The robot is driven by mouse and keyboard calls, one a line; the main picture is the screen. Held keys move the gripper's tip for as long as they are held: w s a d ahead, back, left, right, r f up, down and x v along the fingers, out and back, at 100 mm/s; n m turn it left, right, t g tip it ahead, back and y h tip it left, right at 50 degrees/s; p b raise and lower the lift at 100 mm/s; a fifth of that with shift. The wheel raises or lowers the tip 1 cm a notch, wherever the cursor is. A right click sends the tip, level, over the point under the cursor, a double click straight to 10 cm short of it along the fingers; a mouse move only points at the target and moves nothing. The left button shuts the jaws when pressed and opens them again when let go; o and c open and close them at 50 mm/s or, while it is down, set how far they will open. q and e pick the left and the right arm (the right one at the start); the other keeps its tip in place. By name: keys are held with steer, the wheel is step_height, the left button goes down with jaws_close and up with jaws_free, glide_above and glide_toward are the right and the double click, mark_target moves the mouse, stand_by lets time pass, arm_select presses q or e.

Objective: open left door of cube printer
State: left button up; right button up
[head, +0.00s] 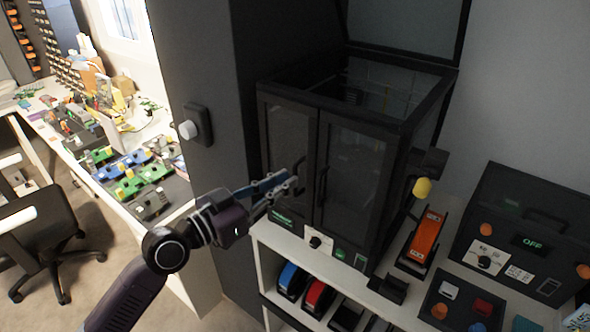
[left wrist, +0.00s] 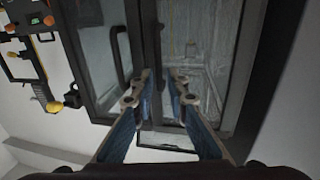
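The cube printer (head: 340,150) is a dark cabinet with two glass front doors standing on a white shelf unit. Its left door (head: 288,140) looks shut and has a dark handle (head: 300,170) near the middle seam. The right door (head: 352,170) has its own handle (head: 322,187) and also looks shut. My left gripper (head: 294,181) is at the left door's handle. In the left wrist view, its two blue-sided fingers (left wrist: 161,88) are apart in front of the doors. Whether they touch the handle is unclear. My right gripper is not in view.
A raised glass lid (head: 405,25) stands above the printer. An orange device (head: 425,238) and a dark control box (head: 525,235) are at its right. A black chair (head: 50,215) and a cluttered desk (head: 190,200) are at the left.

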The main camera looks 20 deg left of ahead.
mark_target(295, 195)
arm_select(q)
steer(key=shift+p+x, duration=0.6)
steer(key=shift+x, duration=1.25)
steer(key=shift+d, duration=0.1)
steer(key=shift+c, duration=0.5)
jaws_close()
steer(key=shift+s, duration=0.1)
